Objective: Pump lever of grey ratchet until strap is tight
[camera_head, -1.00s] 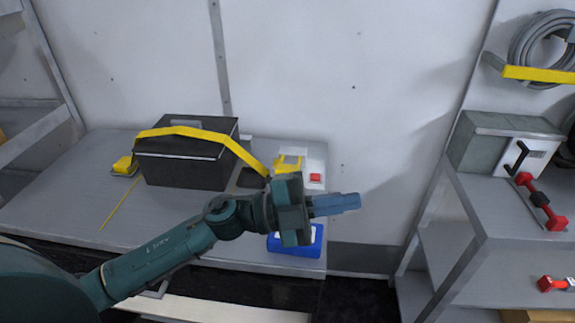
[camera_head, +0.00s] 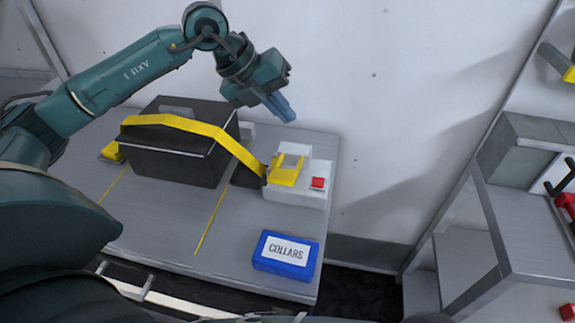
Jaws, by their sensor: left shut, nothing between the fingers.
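The ratchet (camera_head: 297,193) is a pale grey block at the bench's right side, with a yellow lever frame (camera_head: 286,176) on top and a red button (camera_head: 318,183) at its right. A yellow strap (camera_head: 215,135) runs from the ratchet over a black box (camera_head: 165,160) to a yellow piece (camera_head: 112,152) at the left. My left gripper (camera_head: 287,113) is shut and empty. It is in the air above the ratchet, blue fingers pointing down and right, apart from the lever. My right gripper is out of view.
A blue box marked COLLARS (camera_head: 286,254) lies at the bench's front right. The grey bench (camera_head: 160,220) is bare in front of the black box. A shelf unit (camera_head: 520,225) stands at the right, across a gap. The white wall is close behind.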

